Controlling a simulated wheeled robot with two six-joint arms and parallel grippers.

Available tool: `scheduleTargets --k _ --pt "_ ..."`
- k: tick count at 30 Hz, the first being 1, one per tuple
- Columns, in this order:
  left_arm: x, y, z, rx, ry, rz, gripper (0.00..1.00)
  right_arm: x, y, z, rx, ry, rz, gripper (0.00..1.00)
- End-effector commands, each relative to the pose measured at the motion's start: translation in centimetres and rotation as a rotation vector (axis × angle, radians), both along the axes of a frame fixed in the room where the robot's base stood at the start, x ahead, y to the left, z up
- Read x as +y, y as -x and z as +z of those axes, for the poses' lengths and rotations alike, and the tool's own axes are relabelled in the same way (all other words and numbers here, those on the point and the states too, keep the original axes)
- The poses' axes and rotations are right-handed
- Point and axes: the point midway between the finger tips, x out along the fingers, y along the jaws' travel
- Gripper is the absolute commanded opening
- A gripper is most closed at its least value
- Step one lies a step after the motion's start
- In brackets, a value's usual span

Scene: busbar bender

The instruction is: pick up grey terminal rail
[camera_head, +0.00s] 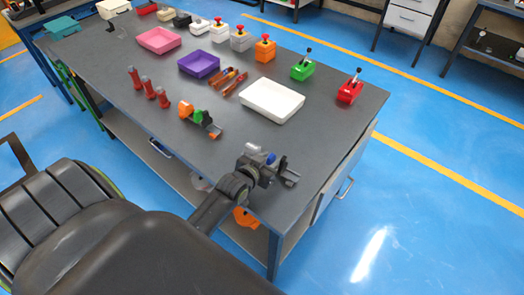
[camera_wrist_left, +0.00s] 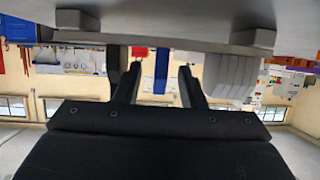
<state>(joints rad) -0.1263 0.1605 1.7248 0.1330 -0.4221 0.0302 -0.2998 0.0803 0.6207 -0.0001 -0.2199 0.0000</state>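The grey terminal rail (camera_head: 252,149) lies near the front right corner of the dark table, partly hidden by my left gripper. It carries a grey block and a blue block. In the left wrist view, its grey ribbed block (camera_wrist_left: 230,76) shows to the right of the fingers. Its blue block (camera_wrist_left: 161,70) shows in the gap between them. My left gripper (camera_head: 275,166) is at the rail; in the wrist view, its two fingers (camera_wrist_left: 160,82) are apart, with space on both sides of the blue block. My right gripper is not in view.
Another rail (camera_head: 200,118) with orange and green blocks lies to the left. Green (camera_head: 302,68) and red (camera_head: 350,88) switch boxes stand farther back. The table's right front is clear.

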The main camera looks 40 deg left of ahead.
Motion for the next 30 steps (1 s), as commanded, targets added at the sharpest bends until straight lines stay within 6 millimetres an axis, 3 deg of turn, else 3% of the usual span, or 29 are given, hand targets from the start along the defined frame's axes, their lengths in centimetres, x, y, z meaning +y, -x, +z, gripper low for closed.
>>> scheduleTargets --k 5,13,21,30 --pt "0.0 -1.12 -0.48 0.001 0.0 0.0 0.36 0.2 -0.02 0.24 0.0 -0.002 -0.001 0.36" --pt "0.0 -1.24 -0.54 0.0 0.0 0.0 0.36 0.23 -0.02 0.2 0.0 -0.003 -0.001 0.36" --pt "0.0 -1.21 -0.55 0.0 0.001 0.0 0.01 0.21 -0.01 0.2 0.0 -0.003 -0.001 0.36" --pt "-0.01 -1.24 -0.47 -0.002 0.0 0.0 0.0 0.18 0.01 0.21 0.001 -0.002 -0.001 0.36"
